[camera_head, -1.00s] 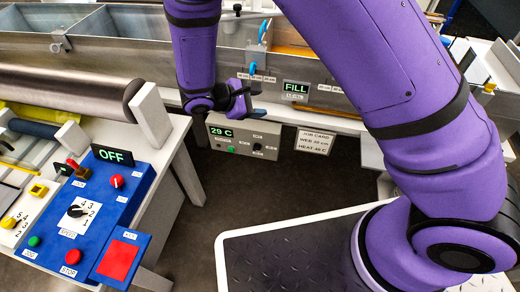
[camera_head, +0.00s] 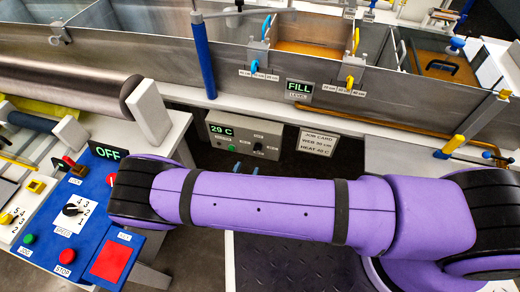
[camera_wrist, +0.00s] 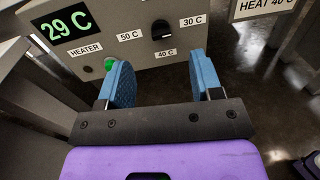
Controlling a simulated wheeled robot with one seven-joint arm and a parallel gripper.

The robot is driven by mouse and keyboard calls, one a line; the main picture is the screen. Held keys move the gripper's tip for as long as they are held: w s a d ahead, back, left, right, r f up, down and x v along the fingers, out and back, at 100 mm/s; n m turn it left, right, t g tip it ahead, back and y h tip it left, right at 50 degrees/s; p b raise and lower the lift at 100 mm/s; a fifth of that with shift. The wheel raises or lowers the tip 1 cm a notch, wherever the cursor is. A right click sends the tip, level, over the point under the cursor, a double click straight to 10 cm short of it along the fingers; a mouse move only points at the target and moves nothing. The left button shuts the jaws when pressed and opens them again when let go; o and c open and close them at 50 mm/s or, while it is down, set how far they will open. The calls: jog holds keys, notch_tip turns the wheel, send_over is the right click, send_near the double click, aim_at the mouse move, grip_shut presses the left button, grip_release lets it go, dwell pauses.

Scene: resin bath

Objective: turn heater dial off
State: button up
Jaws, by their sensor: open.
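The heater box (camera_head: 220,140) hangs under the tank's front edge and reads 29 C. Its black dial (camera_wrist: 160,30) is ringed by 30 C, 40 C and 50 C labels in the wrist view; it also shows in the head view (camera_head: 257,147). Which label it points to is hard to tell. A green button or lamp (camera_wrist: 110,63) sits lower left, near the HEATER label. My gripper (camera_wrist: 160,64) is open and empty, its blue fingers apart below the dial. The left finger partly overlaps the green part. The fingertips barely show in the head view (camera_head: 246,168).
A job card (camera_head: 317,145) reading WEB 30 cm, HEAT 40 C hangs right of the box. The metal tank (camera_head: 160,60) runs above, with a FILL display (camera_head: 299,89).

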aim_at(257, 150)
jog(key=shift+n+t+y, duration=0.4)
jog(key=shift+n+y, duration=0.3)
jog(key=x, duration=0.3)
jog(key=f+x, duration=0.1)
jog(key=x, duration=0.3)
jog(key=f+x, duration=0.1)
jog(key=x, duration=0.2)
jog(key=shift+w+d+f, duration=0.1)
jog(key=shift+d+f, duration=0.1)
jog(key=shift+d, duration=0.2)
jog(key=c, duration=0.9)
jog(key=shift+c, duration=0.2)
